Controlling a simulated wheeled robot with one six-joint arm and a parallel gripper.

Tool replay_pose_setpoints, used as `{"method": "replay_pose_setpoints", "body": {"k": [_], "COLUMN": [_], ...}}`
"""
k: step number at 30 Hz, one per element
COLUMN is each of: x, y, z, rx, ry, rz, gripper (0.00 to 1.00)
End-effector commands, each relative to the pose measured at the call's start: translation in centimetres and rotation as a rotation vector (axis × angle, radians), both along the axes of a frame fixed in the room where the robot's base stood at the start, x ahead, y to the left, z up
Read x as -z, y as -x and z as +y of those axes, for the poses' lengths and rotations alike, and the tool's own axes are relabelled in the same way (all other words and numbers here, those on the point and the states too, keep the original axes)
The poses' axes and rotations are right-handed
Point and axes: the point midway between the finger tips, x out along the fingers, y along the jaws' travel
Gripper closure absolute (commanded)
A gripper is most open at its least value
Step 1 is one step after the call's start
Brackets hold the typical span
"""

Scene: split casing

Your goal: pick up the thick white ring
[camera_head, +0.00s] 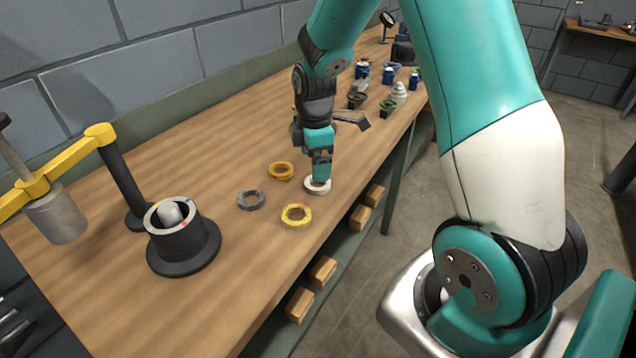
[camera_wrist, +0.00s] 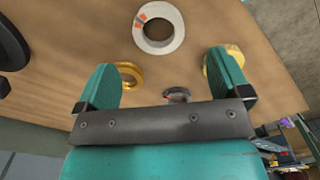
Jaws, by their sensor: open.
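The thick white ring (camera_head: 317,191) lies flat on the wooden bench near its front edge. It has red-orange marks, and in the wrist view (camera_wrist: 179,34) it lies whole at the top of the picture, beyond the fingertips. My gripper (camera_head: 320,176) points down just above the ring in the head view and hides part of its far side. In the wrist view my gripper (camera_wrist: 166,62) has its two teal fingers wide apart with nothing between them. The exact height of the fingertips above the ring is hard to tell.
An orange ring (camera_head: 271,171), a grey ring (camera_head: 242,204) and a yellow ring (camera_head: 297,225) lie close by on the bench (camera_head: 190,330). A black casing (camera_head: 180,252) and a yellow-armed press (camera_head: 65,182) stand at left. Several small parts stand farther back.

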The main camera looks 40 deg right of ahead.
Motion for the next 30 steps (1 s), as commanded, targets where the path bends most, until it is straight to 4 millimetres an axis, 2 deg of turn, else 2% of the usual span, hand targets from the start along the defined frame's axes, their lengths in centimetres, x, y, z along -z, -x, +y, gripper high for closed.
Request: {"method": "replay_pose_setpoints", "body": {"k": [5,13,22,23,29,30], "x": [1.2,5.1,5.7,5.7,5.7,5.7], "y": [0.0,0.0,0.0,0.0,0.0,0.0], "z": [0.0,-0.3,-0.3,-0.3,-0.3,-0.3], "rx": [0.0,0.0,0.0,0.0,0.0,0.0], "ry": [-0.001,-0.001,0.0,-0.001,-0.001,-0.001], "rz": [0.002,0.002,-0.002,-0.001,-0.001,-0.001], "gripper": [0.05,0.05,0.05,0.1,0.56,0.58]}}
